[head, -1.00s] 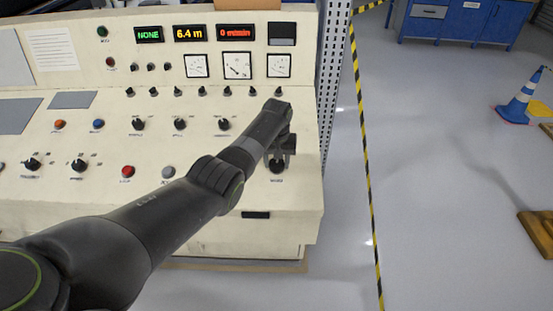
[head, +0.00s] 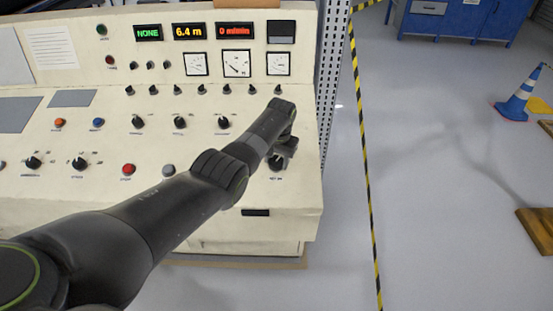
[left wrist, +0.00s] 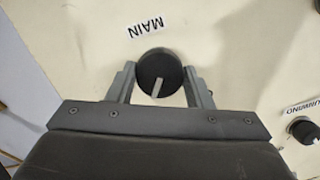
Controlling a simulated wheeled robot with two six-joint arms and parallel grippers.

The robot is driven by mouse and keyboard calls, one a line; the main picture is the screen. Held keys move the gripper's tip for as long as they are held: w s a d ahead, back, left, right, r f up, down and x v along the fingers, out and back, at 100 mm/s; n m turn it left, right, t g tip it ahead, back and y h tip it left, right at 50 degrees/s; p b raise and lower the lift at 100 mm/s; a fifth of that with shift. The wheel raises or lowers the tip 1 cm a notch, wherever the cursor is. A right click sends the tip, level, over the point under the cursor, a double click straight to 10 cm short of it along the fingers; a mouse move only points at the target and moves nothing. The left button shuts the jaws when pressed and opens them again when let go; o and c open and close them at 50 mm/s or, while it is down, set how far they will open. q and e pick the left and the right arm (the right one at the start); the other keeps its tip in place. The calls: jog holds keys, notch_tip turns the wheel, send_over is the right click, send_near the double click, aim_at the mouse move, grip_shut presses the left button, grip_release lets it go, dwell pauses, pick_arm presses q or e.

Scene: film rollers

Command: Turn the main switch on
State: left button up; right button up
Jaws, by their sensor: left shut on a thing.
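The main switch (head: 276,166) is a black round knob at the lower right of the cream control panel (head: 225,190). In the left wrist view, the knob (left wrist: 155,64) has a pale pointer line aimed down and slightly left, and a label reading MAIN stands above it, upside down. My left gripper (head: 284,150) is at the knob, and the left wrist view shows its two fingers (left wrist: 159,78) on either side of it, shut on it. In the head view the gripper partly covers the knob. My right gripper is in neither view.
Several other knobs and a red button (head: 128,169) sit left of the switch. The displays (head: 189,32) read NONE, 6.4 m and what looks like 0 m/min. Another knob (left wrist: 304,130) is at the right in the left wrist view.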

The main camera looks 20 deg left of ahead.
aim_at(278, 161)
pick_arm(q)
jog(key=o, duration=1)
jog(key=shift+r, duration=0.1)
jog(key=shift+r, duration=0.3)
jog(key=r, duration=0.3)
jog(key=r+p, duration=0.1)
jog(key=r, duration=0.1)
jog(key=shift+s+d, duration=0.15)
jog(key=shift+d, duration=0.1)
notch_tip(278, 161, up, 12)
jog(key=d+b, duration=0.1)
jog(key=shift+s+f, duration=0.2)
jog(key=shift+s, duration=0.2)
